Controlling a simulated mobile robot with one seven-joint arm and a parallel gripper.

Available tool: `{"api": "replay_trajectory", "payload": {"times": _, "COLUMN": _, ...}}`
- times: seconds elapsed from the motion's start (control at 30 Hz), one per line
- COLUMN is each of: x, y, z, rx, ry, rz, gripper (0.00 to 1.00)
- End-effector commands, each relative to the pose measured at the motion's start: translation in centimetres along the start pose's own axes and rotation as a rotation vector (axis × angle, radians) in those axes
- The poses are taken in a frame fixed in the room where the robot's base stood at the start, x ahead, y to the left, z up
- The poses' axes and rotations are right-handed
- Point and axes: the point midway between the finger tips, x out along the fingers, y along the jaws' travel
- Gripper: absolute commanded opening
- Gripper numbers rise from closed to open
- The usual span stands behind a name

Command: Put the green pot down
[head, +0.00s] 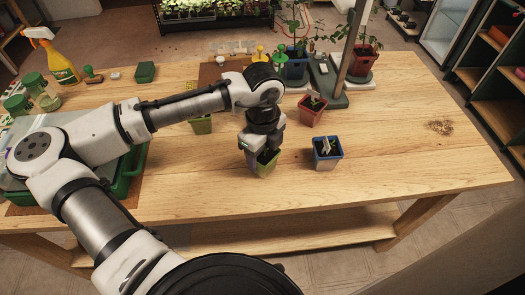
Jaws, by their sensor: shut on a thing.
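A second green pot (202,125) stands farther back to the left, partly hidden by my arm.
A blue pot (328,162) with a seedling stands close to the right, and a red pot (312,114) behind it. A green tray (130,180) lies at left. Taller potted plants and a lamp post (352,45) stand at the back. The table's right side (400,140) is clear.

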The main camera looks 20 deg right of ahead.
Motion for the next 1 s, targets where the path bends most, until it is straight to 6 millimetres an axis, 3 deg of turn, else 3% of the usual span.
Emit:
{"api": "replay_trajectory", "payload": {"times": 0.27, "x": 0.3, "y": 0.0, "z": 0.0, "rx": 0.000, "ry": 0.000, "rz": -0.001, "gripper": 0.34}}
{"api": "replay_trajectory", "payload": {"times": 0.3, "x": 0.3, "y": 0.0, "z": 0.0, "rx": 0.000, "ry": 0.000, "rz": -0.001, "gripper": 0.61}}
{"api": "replay_trajectory", "payload": {"times": 0.47, "x": 0.3, "y": 0.0, "z": 0.0, "rx": 0.000, "ry": -0.001, "rz": 0.000, "gripper": 0.81}}
{"api": "replay_trajectory", "payload": {"times": 0.83, "x": -0.3, "y": 0.0, "z": 0.0, "rx": -0.001, "ry": -0.001, "rz": 0.000, "gripper": 0.81}}
{"api": "replay_trajectory", "payload": {"times": 1.0, "x": -2.8, "y": -0.1, "z": 0.1, "rx": -0.001, "ry": -0.001, "rz": -0.002, "gripper": 0.81}}
